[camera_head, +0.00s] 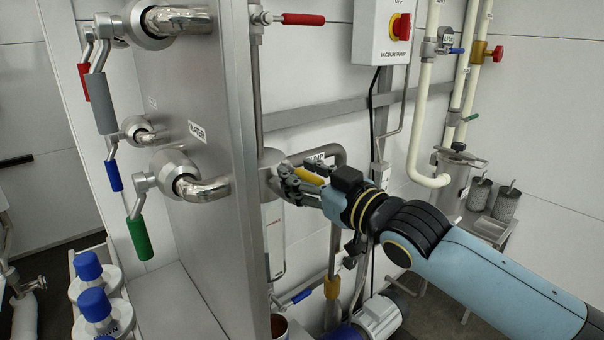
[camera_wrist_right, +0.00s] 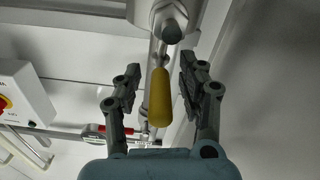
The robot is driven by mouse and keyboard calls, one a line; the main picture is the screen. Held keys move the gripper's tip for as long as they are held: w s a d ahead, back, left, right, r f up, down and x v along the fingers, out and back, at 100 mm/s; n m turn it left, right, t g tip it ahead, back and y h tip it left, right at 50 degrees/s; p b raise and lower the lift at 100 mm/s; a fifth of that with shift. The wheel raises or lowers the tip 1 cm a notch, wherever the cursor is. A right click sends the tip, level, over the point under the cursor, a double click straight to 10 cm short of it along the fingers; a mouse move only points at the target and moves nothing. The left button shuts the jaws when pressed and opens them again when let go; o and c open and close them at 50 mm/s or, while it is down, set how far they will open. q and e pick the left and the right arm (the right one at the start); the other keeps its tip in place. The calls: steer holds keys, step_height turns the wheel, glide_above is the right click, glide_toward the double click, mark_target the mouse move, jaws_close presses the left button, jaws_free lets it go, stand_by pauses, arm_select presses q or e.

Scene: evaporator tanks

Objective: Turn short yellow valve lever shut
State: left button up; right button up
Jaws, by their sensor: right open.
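The short yellow valve lever (camera_wrist_right: 160,97) hangs between the two open fingers of my right gripper (camera_wrist_right: 157,85) in the right wrist view. Its top joins a round metal valve stem (camera_wrist_right: 172,30). The lever is nearer the right finger in that view, and I cannot tell whether a finger touches it. In the head view the yellow lever (camera_head: 308,176) shows between the fingers of my right gripper (camera_head: 292,182), beside a grey metal valve body (camera_head: 270,172) on the panel's right side. My left gripper is not in view.
The tall metal panel (camera_head: 195,100) stands close left of my right gripper. It carries levers with grey (camera_head: 100,103), blue (camera_head: 114,176) and green (camera_head: 139,238) grips. A red lever (camera_head: 303,19) is above. A vacuum pump box (camera_head: 378,40) and pipes (camera_head: 425,110) are behind.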

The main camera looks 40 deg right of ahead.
steer(key=shift+w, duration=0.1)
jaws_close()
stand_by(0.3)
